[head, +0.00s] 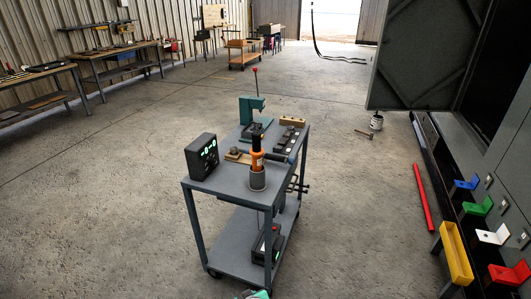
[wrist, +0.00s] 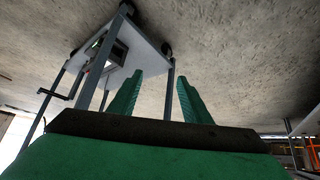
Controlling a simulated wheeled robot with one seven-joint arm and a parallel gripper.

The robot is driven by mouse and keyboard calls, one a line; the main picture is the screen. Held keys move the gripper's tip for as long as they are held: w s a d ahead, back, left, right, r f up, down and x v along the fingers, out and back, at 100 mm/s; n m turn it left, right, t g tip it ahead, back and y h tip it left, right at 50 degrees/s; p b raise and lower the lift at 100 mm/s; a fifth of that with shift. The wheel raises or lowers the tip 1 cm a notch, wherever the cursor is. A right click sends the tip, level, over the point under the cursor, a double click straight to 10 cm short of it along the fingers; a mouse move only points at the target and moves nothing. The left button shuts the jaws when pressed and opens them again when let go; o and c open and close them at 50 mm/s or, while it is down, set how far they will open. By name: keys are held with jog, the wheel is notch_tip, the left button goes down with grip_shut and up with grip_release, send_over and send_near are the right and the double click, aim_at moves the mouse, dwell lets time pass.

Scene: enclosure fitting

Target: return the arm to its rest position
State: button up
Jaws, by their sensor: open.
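My gripper (wrist: 161,77) shows in the wrist view with two green fingers spread apart and nothing between them. In the head view only a small green part of my gripper (head: 256,294) shows at the bottom edge, in front of the grey cart (head: 225,186). The wrist picture is upside down; the cart's lower shelf (wrist: 143,58) and its legs show there behind the fingers. Most of my arm is out of view.
The cart holds a black display box (head: 202,156), an orange-handled tool (head: 257,150) in a grey cup (head: 258,179), and a green press (head: 247,108). A cabinet with coloured brackets (head: 477,206) and a yellow tray (head: 455,252) stands right. Floor left of the cart is clear.

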jog(key=s+d+r+m+t+h, duration=0.1)
jog(key=s+d+m+t, duration=0.15)
jog(key=s, duration=0.95)
jog(key=s+d+r+m+t+h, duration=0.15)
jog(key=s+d, duration=0.25)
jog(key=s, duration=0.8)
jog(key=s+r+t, duration=0.2)
jog(key=s+r, duration=0.7)
jog(key=r, duration=0.3)
jog(key=s+d+r+m+t, duration=0.1)
jog(key=s+r+t, duration=0.1)
jog(key=s+r, duration=0.8)
notch_tip(320, 180, up, 3)
jog(key=shift+d+r+t, duration=0.1)
jog(key=shift+d+t, duration=0.2)
